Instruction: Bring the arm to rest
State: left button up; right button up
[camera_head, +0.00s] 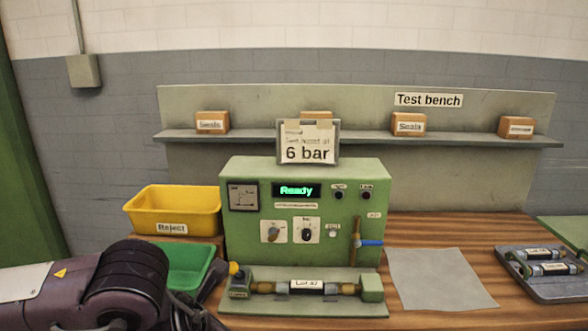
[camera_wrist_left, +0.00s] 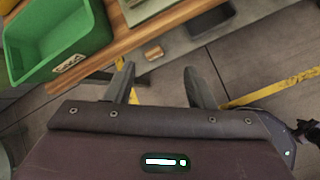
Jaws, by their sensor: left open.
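My left arm comes in at the lower left of the head view. Its gripper shows in the left wrist view (camera_wrist_left: 158,88), with two dark fingers apart and nothing between them. Beyond the fingers are the bench's wooden edge and the grey floor. In the head view the gripper's fingertips are not clearly seen. My right gripper is in neither view.
The green test machine (camera_head: 300,245) reads Ready, with a labelled part in the fixture (camera_head: 235,303) before it. A yellow Reject bin (camera_head: 140,219) and green bin (camera_head: 180,262) stand left. A grey sheet (camera_head: 438,278) and a tray (camera_head: 550,292) with parts lie right.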

pick_arm(q)
jog(key=s+d+r+n+t+h, duration=0.1)
jog(key=s+d+r+n+h, duration=0.2)
jog(key=d+n, duration=0.6)
jog(key=s+d+n+t+h, duration=0.1)
jog(key=s+d+n+h, duration=0.4)
jog(key=d, duration=0.8)
jog(key=w+a+f+n+y, duration=0.2)
jog(key=a+f+n+y, duration=0.15)
jog(key=a+n, duration=0.45)
jog(key=w+a+f+n+y, duration=0.1)
jog(key=a+f+n+y, duration=0.1)
jog(key=a+f+n, duration=0.5)
jog(key=s+a+f+n+g+y, duration=0.3)
jog(key=s+a+f+n+g, duration=0.4)
jog(key=s+a+f+n, duration=0.4)
notch_tip(320, 180, down, 28)
jog(key=s+a, duration=0.1)
jog(key=s+a+f+g, duration=0.1)
jog(key=s+f, duration=0.8)
jog(key=s, duration=0.1)
jog(key=s+a+f+g, duration=0.1)
jog(key=s+a+f, duration=0.1)
jog(key=s+f, duration=0.7)
jog(key=shift+s+a+f+n, duration=0.15)
jog(key=shift+s+a+n, duration=0.15)
jog(key=shift+s, duration=0.2)
